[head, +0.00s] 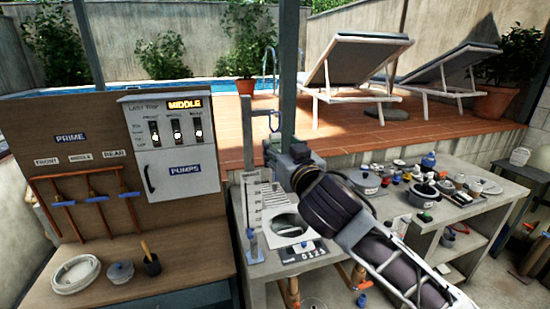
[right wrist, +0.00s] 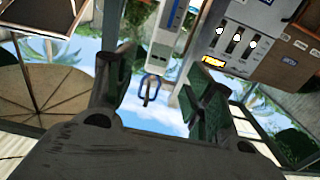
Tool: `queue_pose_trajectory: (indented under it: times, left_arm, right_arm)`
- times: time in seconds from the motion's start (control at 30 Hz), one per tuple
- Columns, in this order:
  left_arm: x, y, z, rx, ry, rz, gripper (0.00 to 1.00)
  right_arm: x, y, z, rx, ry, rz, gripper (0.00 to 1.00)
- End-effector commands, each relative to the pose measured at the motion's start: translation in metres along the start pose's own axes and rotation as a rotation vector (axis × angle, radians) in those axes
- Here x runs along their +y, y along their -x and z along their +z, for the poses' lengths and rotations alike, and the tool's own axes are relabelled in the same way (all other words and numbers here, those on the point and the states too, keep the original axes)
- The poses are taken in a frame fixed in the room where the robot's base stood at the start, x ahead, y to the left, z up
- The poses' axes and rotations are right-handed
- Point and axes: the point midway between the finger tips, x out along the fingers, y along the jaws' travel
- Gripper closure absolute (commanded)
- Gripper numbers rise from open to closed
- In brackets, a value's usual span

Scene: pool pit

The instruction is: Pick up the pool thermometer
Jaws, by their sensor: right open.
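My right gripper (head: 285,152) is open and empty, just below the loop in the head view. In the right wrist view the blue loop (right wrist: 150,90) shows between the two spread fingers of my right gripper (right wrist: 157,95), apart from both, with a pale piece joined to it. My left gripper is not in view.
A white post with a blue tube (head: 252,246) stands left of my right arm. The pump panel (head: 172,150) and a wooden board with pipes are further left. A bench (head: 470,205) with many small items stands right. Loungers (head: 355,65) are behind.

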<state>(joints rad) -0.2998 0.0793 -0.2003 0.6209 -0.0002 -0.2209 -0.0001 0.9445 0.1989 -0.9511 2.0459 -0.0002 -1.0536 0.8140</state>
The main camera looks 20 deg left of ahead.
Motion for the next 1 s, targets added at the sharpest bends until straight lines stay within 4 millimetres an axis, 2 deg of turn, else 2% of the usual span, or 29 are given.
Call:
queue_pose_trajectory:
  times: [0.23, 0.73, 1.0]
  left_arm:
    - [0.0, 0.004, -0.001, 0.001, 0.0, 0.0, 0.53]
    - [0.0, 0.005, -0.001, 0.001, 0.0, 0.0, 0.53]
    - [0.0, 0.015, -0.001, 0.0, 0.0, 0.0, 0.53]
  right_arm:
    - [0.0, -0.015, 0.0, -0.001, 0.001, 0.0, 0.46]
    - [0.001, -0.019, 0.001, -0.002, 0.001, 0.001, 0.46]
    - [0.003, -0.039, 0.001, -0.002, 0.002, 0.002, 0.46]
